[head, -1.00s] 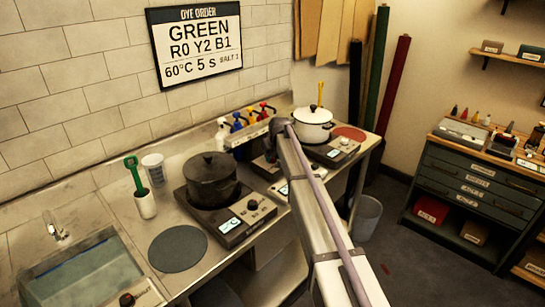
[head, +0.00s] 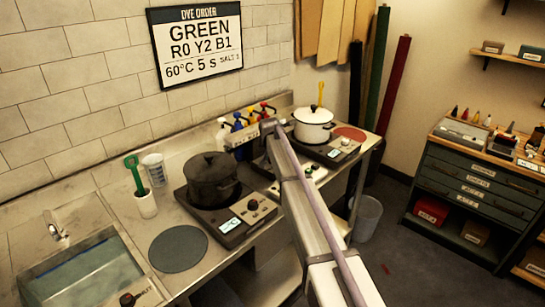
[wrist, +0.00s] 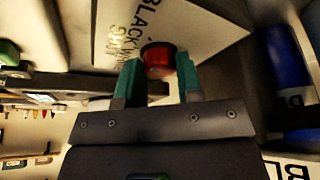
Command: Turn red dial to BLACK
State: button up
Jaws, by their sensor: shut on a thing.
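The red dial (wrist: 160,57) shows in the wrist view as a short dark-rimmed red knob in front of a pale plate (wrist: 190,30) lettered "BLACK" and a second, partly covered word. My gripper (wrist: 160,80) has its two green fingers on either side of the dial, shut on it. Which mark the dial points to cannot be made out. In the head view my arm hides the gripper and the dial.
A blue bottle (wrist: 287,65) stands close on the right in the wrist view. In the head view, a dark pot (head: 211,178) and a white pot (head: 313,124) stand on hotplates. Pump bottles (head: 238,124) line the wall behind my arm.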

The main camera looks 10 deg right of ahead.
jog(key=shift+a+m+h, duration=0.1)
jog(key=shift+m+h, duration=0.3)
jog(key=shift+m, duration=0.9)
jog(key=shift+g, duration=0.3)
jog(key=o, duration=0.9)
jog(key=shift+o, duration=0.2)
jog(key=p+v, duration=1)
jog(key=shift+r, duration=0.35)
jog(key=shift+s+a, duration=0.1)
jog(key=shift+s, duration=0.05)
